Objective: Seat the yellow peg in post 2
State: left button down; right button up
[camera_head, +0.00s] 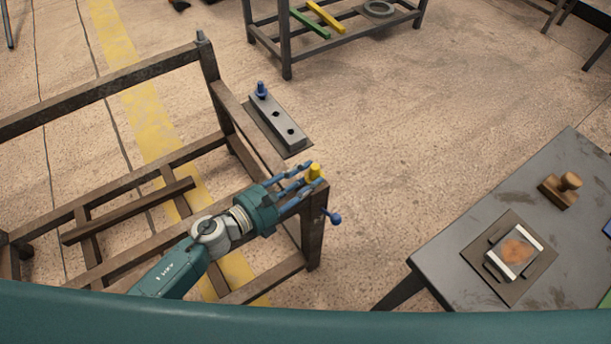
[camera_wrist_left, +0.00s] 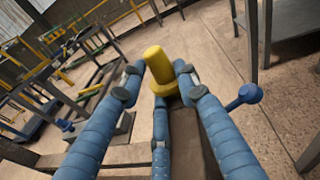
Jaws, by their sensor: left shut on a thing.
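The yellow peg (camera_head: 314,171) is at the near right corner of the brown rack (camera_head: 232,110), by the top of a corner post (camera_head: 313,235). My left gripper (camera_head: 298,178) is shut on the yellow peg, with its blue fingers around it. In the left wrist view the peg (camera_wrist_left: 159,66) stands between the fingertips, slightly tilted, with a wider collar low down. Its lower end is hidden, so I cannot tell whether it sits in the post. My right gripper is not in view.
A blue ball-ended piece (camera_head: 334,217) sticks out beside the corner post. A grey block (camera_head: 278,117) with dark holes and a blue peg (camera_head: 261,89) lies behind the rack's rail. A dark table (camera_head: 440,250) stands at right. Open floor lies between.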

pick_arm(q)
jog(key=shift+f, duration=0.2)
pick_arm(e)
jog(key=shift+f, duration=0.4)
pick_arm(q)
jog(key=c, duration=1.5)
grip_release()
jog(key=o, duration=0.3)
jog(key=shift+s+a+f, duration=0.15)
jog(key=shift+s+f, duration=0.15)
jog(key=shift+f, duration=0.05)
jog(key=shift+s+a, duration=0.3)
jog(key=v, duration=0.4)
jog(key=r+v, duration=0.1)
jog(key=v, duration=0.1)
jog(key=shift+s+a, duration=0.1)
jog(key=shift+a, duration=0.05)
jog(key=shift+s+r, duration=0.1)
jog(key=shift+r, duration=0.05)
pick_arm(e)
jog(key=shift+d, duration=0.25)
pick_arm(q)
jog(key=shift+r, duration=0.1)
jog(key=shift+r, duration=0.2)
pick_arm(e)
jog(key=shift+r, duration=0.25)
